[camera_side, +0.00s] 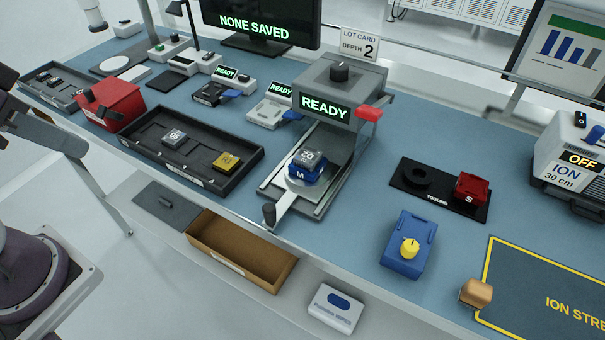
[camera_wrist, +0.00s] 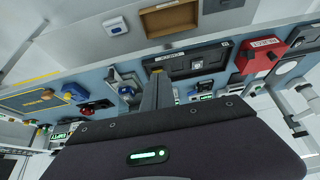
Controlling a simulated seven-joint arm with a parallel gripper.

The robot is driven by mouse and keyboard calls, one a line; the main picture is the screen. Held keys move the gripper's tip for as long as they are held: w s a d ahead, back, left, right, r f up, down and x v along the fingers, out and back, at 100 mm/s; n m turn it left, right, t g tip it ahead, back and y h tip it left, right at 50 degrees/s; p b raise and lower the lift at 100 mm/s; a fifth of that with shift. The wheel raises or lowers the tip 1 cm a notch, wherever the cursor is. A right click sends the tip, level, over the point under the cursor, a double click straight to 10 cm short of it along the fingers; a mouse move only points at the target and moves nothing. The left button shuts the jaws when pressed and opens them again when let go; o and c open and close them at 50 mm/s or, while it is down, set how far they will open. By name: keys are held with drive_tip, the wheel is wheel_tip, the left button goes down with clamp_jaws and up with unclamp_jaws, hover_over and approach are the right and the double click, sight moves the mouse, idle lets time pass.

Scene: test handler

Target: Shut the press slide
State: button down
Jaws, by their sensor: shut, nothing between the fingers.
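The press (camera_side: 335,85) stands mid-bench with a green READY display. In the wrist view the press is small and partly hidden beside the fingers. I cannot make out the gripper in the side view.
Left of the slide are a black tray (camera_side: 195,173) with two blocks and a red box (camera_side: 111,103). A brown open bin (camera_side: 241,250) sits below the front edge. Right are a tooling mat (camera_side: 438,203) and a blue box (camera_side: 408,245). A red lever (camera_side: 369,113) juts from the press.

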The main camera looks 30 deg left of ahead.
drive_tip(key=w+d+f+m+g, duration=0.1)
drive_tip(key=w+d+f+m, duration=0.2)
drive_tip(key=d+m, duration=1)
drive_tip(key=w+d+f+m+g, duration=0.3)
drive_tip(key=d+m, duration=0.5)
drive_tip(key=m, duration=1.2)
drive_tip(key=w+a+f+t, duration=0.1)
drive_tip(key=w+f, duration=0.4)
drive_tip(key=f, duration=0.5)
drive_tip(key=shift+w+a+y, duration=0.2)
drive_tip(key=shift+a+y, duration=0.2)
drive_tip(key=shift+f, duration=0.1)
drive_tip(key=shift+w, duration=0.1)
